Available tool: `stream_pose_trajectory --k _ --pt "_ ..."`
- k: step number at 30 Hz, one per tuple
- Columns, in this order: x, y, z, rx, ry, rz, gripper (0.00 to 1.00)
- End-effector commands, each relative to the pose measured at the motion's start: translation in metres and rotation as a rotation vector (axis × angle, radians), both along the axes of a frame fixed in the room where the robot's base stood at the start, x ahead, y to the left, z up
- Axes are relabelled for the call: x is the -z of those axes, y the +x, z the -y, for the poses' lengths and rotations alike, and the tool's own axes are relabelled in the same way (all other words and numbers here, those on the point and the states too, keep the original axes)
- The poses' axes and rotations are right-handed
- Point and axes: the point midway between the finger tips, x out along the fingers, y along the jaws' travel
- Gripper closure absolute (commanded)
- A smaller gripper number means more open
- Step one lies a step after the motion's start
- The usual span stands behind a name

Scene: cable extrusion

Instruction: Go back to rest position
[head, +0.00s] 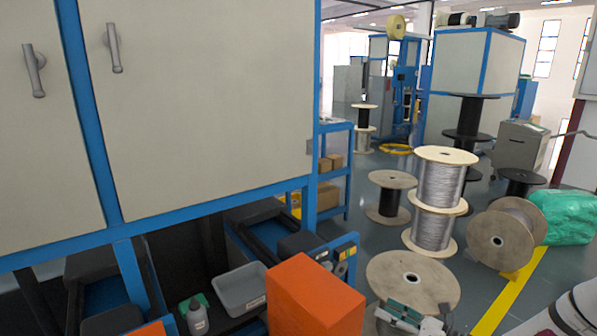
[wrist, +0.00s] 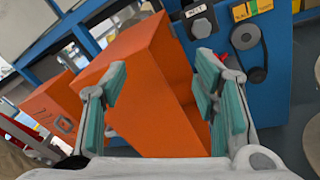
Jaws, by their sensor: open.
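My gripper (head: 422,314) shows at the bottom right of the head view, in front of a wooden spool flange and to the right of an orange box (head: 312,298). In the wrist view, its two green-padded fingers stand apart, with nothing held between them; the gripper (wrist: 163,82) is open and empty. The orange box (wrist: 150,62) fills the space beyond the fingers there. I cannot tell how far the fingers are from it.
A blue-framed machine with beige doors (head: 210,100) stands at left, with a grey bin (head: 240,290) and a bottle (head: 197,318) below. Cable spools (head: 440,185) and a green bundle (head: 562,217) stand at right. Some grey floor is free beside the yellow line (head: 505,298).

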Motion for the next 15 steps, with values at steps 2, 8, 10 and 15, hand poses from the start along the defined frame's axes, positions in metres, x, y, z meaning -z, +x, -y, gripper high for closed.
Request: stream_pose_trajectory --k 2,8,10,15 --pt "-0.015 -0.004 -0.009 -0.056 -0.047 0.034 0.45" --pt "-0.061 -0.024 -0.039 -0.253 -0.209 0.152 0.45" --pt "-0.081 -0.036 -0.052 -0.344 -0.280 0.206 0.45" --pt "-0.123 -0.073 -0.081 -0.568 -0.450 0.339 0.45"
